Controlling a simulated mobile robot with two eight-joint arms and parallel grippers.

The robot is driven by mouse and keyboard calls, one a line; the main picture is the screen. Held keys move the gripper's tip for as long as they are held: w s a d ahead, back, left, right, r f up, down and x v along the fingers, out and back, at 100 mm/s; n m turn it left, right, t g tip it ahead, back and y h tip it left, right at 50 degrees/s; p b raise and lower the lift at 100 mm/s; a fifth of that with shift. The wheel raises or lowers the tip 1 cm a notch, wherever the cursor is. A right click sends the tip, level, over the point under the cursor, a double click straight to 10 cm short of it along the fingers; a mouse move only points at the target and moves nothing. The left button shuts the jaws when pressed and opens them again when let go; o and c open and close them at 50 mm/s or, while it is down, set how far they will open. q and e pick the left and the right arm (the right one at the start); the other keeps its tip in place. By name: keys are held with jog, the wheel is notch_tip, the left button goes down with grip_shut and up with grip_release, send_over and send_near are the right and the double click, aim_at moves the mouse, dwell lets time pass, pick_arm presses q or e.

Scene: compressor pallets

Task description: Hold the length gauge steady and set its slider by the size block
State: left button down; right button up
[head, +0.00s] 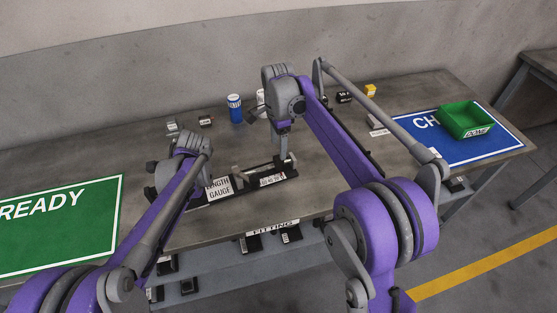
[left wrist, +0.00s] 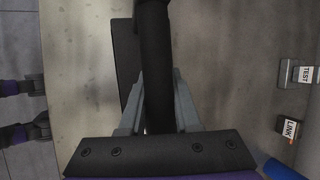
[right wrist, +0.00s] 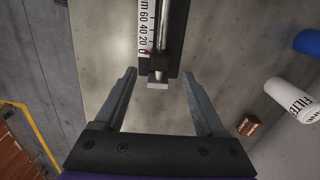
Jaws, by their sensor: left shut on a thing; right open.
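The length gauge (head: 218,187) lies along the middle of the bench, a dark bar with a white name label and a scale label. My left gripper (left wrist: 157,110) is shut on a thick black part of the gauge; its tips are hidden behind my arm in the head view. My right gripper (right wrist: 159,77) is open above the gauge's right end. In the right wrist view, the scale (right wrist: 147,28), a shiny rod and the dark slider (right wrist: 158,64) with a pale end piece lie between or just beyond its fingers, not gripped. I cannot pick out the size block with certainty.
A blue can (head: 235,108) and a white cylinder (right wrist: 292,98) stand behind the gauge. Small blocks labelled TEST (left wrist: 303,73) and LINK (left wrist: 288,127) lie back left. A green READY mat (head: 75,225) is left; a blue mat (head: 445,151) with a green tray (head: 467,122) is right.

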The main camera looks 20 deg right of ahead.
aim_at(279, 161)
notch_tip(279, 161, down, 8)
jog(key=shift+r, duration=0.15)
grip_shut()
dwell(0.5)
dwell(1.0)
